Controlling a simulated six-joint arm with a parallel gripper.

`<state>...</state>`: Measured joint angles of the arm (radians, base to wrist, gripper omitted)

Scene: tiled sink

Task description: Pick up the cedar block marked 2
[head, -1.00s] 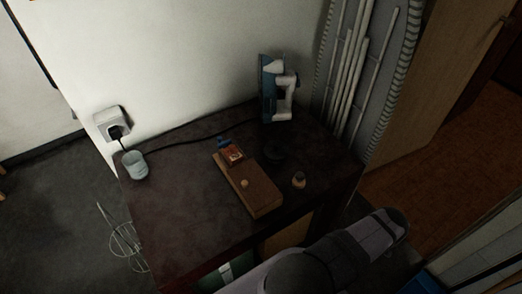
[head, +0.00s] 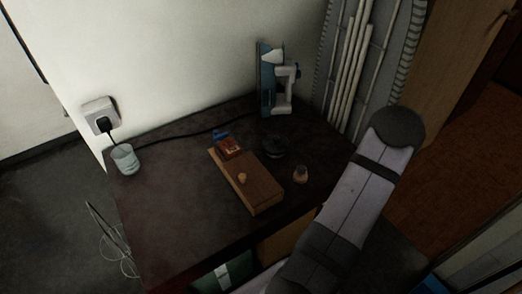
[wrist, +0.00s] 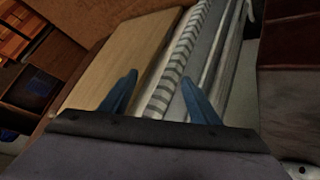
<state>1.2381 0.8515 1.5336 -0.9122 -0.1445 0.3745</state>
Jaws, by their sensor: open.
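A long brown wooden block or box (head: 256,184) lies on the dark table in the head view, with a small round tan knob-like thing (head: 242,178) on top. A small reddish-brown block (head: 229,148) with a pale mark is at its far left end; I cannot read the mark. My gripper (wrist: 158,95) shows in the wrist view with two blue fingers apart and nothing between them. It faces a wooden panel and a striped-edged board, away from the blocks. The head view shows my arm but not the fingers.
The dark table (head: 175,200) is clear at left front. A blue-and-white iron (head: 273,82) stands at the back. A glass cup (head: 124,159) is at the left edge, a small round-topped thing (head: 300,174) at right. A cord crosses the back to a wall socket (head: 100,114).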

